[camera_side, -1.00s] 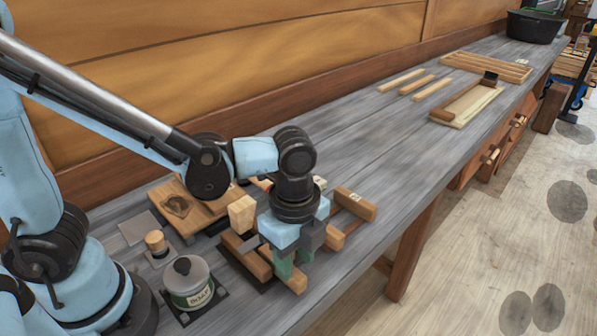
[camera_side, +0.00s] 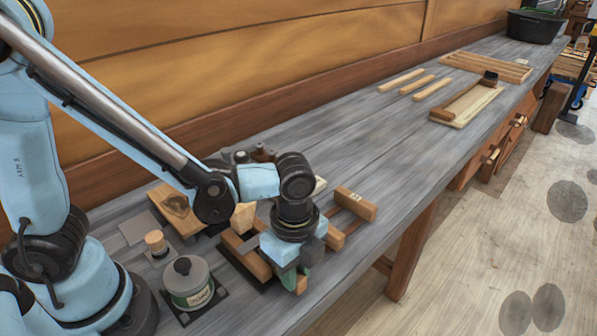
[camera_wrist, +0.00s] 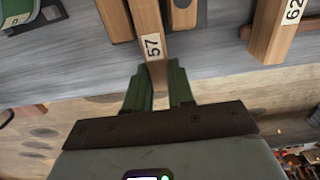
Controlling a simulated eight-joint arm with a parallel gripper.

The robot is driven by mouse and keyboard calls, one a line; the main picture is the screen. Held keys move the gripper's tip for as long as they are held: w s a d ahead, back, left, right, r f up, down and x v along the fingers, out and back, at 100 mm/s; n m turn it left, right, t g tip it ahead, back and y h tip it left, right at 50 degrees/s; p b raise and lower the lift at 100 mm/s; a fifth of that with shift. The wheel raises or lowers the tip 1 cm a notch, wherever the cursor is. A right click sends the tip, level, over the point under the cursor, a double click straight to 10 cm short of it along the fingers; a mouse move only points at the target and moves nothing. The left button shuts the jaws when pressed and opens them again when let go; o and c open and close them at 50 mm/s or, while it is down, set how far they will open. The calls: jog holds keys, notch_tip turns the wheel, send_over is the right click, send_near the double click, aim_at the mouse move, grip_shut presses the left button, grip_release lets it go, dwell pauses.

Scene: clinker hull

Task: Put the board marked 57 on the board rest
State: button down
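The board marked 57 (camera_wrist: 152,47) shows its label and near end in the wrist view. My gripper (camera_wrist: 160,75) has its two green fingers on either side of that end, with no clear gap visible; I cannot tell if they press on it. In the side view my gripper (camera_side: 297,275) is low over the front end of the near wooden pieces and hides most of the board. Another board marked 62 (camera_wrist: 290,15) lies to the right in the wrist view. I cannot tell which piece is the board rest; a slatted wooden stand (camera_side: 487,66) lies far along the bench.
A lidded tin (camera_side: 188,283) and a small wooden-knobbed item (camera_side: 156,242) stand left of my gripper. A pale tray with wooden edges (camera_side: 466,106) and loose strips (camera_side: 401,80) lie farther off. A black tub (camera_side: 535,25) stands at the far end. The middle bench is clear.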

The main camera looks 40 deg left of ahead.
jog(key=shift+r, duration=3)
jog(key=w+d+r, duration=0.5)
jog(key=w+d, duration=0.1)
jog(key=w, duration=0.2)
jog(key=w+a+f, duration=0.2)
jog(key=w, duration=0.1)
jog(key=w+a+f, duration=0.2)
jog(key=w+a, duration=0.1)
jog(key=w+a+f, duration=0.2)
jog(key=w, duration=0.1)
jog(key=shift+w+a+f, duration=0.1)
jog(key=shift+a+f, duration=0.05)
jog(key=shift+f, duration=0.2)
jog(key=shift+w+f, duration=0.1)
jog(key=shift+f, duration=2)
